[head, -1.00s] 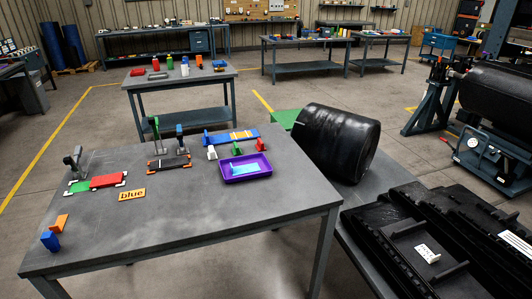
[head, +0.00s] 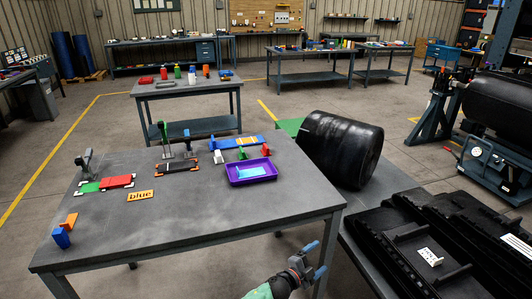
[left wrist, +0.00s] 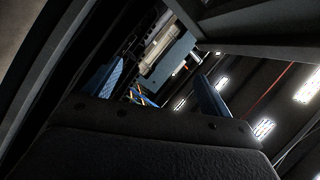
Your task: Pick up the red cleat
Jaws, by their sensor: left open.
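The red cleat (head: 266,150) is a small red piece on the near table, just behind the right back corner of the purple tray (head: 250,172). A green cleat (head: 242,153) and a white cleat (head: 218,157) stand to its left. My left gripper (head: 316,259) shows at the bottom of the head view, by the table's front right leg, well away from the red cleat. Its blue fingers are apart and empty, also in the left wrist view (left wrist: 158,82). That view shows no cleat. My right gripper is out of view.
A large black roll (head: 341,148) lies to the right. The table's front middle is clear.

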